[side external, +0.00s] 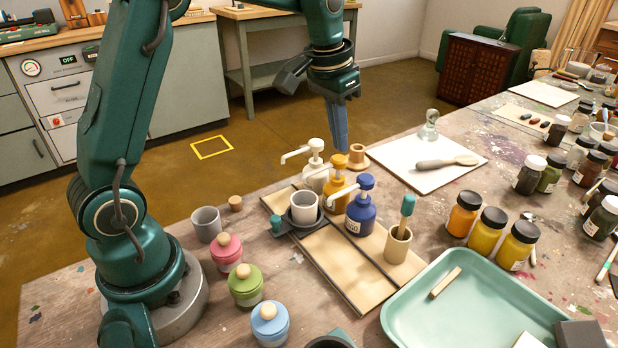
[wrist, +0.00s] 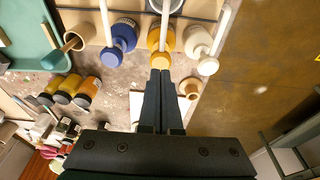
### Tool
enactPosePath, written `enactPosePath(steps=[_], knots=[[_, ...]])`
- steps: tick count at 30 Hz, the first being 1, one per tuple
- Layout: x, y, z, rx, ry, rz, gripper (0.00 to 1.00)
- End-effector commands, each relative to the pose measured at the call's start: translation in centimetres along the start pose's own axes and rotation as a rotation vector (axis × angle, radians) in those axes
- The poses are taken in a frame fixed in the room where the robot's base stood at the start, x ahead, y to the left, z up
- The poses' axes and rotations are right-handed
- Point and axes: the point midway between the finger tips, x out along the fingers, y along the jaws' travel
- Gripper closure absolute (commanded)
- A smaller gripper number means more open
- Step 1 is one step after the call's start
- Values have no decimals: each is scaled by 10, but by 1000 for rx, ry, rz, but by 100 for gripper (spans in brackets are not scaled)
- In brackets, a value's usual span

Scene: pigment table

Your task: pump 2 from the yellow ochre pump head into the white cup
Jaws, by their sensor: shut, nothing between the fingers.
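The yellow ochre pump bottle (side external: 338,196) stands upright between a white pump and a blue pump. Its orange-yellow pump head (side external: 339,161) also shows in the wrist view (wrist: 160,61), with a pale spout pointing toward the cup. The white cup (side external: 304,207) stands upright in a dark holder in front of the pumps; only part of it shows at the top of the wrist view (wrist: 166,5). My gripper (side external: 341,147) points down with its fingers shut and empty, its tips right at or just above the ochre pump head. I cannot tell whether they touch it.
The white pump (side external: 314,172) and blue pump (side external: 361,212) stand close on either side. A wooden cup with a teal-handled tool (side external: 398,243) stands to the right. Several jars and a green tray (side external: 400,310) lie farther right; lidded pots (side external: 227,252) stand front left.

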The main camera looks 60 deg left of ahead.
Motion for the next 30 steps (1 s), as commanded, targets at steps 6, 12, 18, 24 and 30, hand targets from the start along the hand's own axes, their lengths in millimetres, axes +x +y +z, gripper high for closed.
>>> enactPosePath(steps=[6,12,18,24,30], knots=[[0,0,0,0,0,0,100],[0,0,0,0,0,0,100],[2,0,0,0,-1,0,100],[8,0,2,0,-2,1,100],[15,0,3,0,-2,0,100]])
